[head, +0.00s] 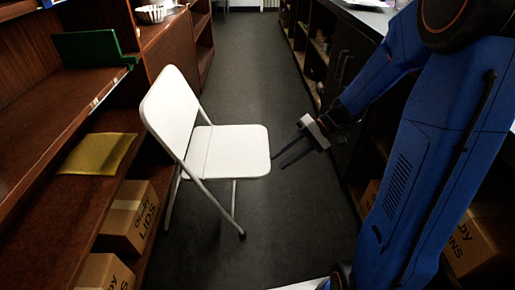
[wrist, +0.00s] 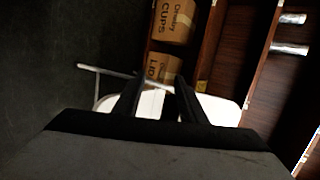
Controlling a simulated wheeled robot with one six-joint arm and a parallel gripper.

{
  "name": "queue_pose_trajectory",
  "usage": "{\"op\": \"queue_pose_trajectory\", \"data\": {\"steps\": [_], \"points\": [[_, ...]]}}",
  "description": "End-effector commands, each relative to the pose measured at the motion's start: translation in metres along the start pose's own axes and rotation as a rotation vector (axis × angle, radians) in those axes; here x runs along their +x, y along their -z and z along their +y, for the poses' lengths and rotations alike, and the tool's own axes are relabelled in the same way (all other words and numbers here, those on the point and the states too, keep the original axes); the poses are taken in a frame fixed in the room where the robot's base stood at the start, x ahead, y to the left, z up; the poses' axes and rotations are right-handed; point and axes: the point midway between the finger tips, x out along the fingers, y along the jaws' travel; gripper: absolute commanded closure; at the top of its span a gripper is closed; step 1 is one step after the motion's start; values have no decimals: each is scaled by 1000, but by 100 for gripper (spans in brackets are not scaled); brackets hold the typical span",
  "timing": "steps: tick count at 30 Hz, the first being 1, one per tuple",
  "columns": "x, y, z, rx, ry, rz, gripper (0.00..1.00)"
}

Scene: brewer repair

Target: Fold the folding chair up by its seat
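The white folding chair (head: 175,115) stands unfolded on the aisle floor, its backrest at the left and its flat seat (head: 235,150) toward the right. My gripper (head: 277,162) is just right of the seat's front edge, with its fingers pointing toward it. I cannot tell whether the fingertips touch the seat. In the wrist view my gripper (wrist: 157,82) has its two fingers apart with nothing clearly held between them. The white seat (wrist: 220,109) shows behind and beside the fingers there, and my gripper body hides part of it.
Wooden shelving (head: 60,110) runs along the left, close to the chair's backrest, with cardboard boxes (head: 130,212) on its lower level. Dark cabinets (head: 345,60) line the right. The aisle floor (head: 245,70) beyond the chair is clear.

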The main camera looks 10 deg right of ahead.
Motion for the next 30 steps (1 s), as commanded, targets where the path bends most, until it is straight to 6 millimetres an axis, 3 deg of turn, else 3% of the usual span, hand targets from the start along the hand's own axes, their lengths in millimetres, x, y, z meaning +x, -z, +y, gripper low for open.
{"op": "queue_pose_trajectory", "data": {"steps": [14, 23, 30], "points": [[8, 99, 61, 47, 332, 149, 62], [8, 157, 123, 74, 493, 320, 62], [8, 195, 185, 98, 580, 482, 62]]}}
